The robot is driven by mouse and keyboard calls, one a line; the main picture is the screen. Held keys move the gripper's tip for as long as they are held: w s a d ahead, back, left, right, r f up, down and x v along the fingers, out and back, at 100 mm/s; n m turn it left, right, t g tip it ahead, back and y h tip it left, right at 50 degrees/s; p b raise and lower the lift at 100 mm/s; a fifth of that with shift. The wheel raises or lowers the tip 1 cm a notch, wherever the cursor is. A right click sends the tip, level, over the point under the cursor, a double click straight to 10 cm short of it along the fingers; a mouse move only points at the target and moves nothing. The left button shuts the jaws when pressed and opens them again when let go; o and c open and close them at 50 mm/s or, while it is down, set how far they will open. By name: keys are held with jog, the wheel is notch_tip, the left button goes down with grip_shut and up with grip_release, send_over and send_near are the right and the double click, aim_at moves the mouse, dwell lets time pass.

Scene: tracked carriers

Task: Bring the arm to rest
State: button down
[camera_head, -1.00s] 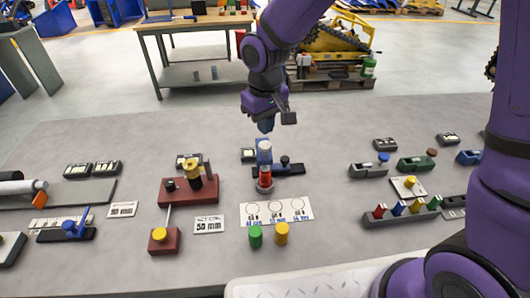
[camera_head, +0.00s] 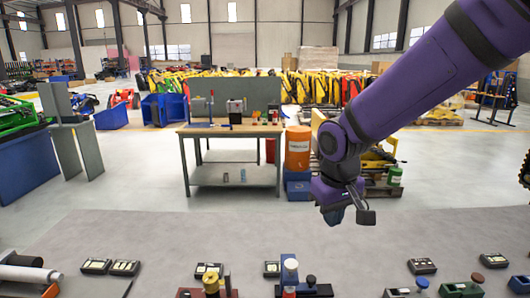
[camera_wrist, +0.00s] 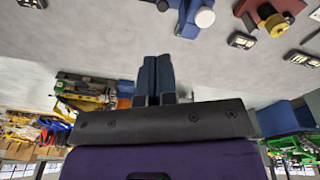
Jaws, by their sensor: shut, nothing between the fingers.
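My gripper (camera_head: 334,216) hangs at the end of my purple arm, over the far part of the grey table (camera_head: 190,240) in the head view. In the wrist view its two dark blue fingers (camera_wrist: 157,75) lie together, with nothing between them. The gripper is apart from the things on the table.
Along the near table edge stand a blue device (camera_head: 290,272), a red-brown fixture with a brass part (camera_head: 211,284), a green block (camera_head: 463,287) and several small black display boxes (camera_head: 422,266). Behind are a wooden workbench (camera_head: 230,130) and an orange barrel (camera_head: 298,148). The table's far part is clear.

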jog(key=s+d+r+m+t, duration=0.2)
jog(key=s+d+r, duration=0.4)
jog(key=s+d, duration=0.2)
jog(key=s+d+r+m+t, duration=0.1)
jog(key=s+d+r+m, duration=0.1)
jog(key=s+d+r, duration=0.4)
jog(key=s+d, duration=0.2)
jog(key=s, duration=0.2)
jog(key=shift+s+r+t, duration=0.2)
jog(key=shift+r+t, duration=0.2)
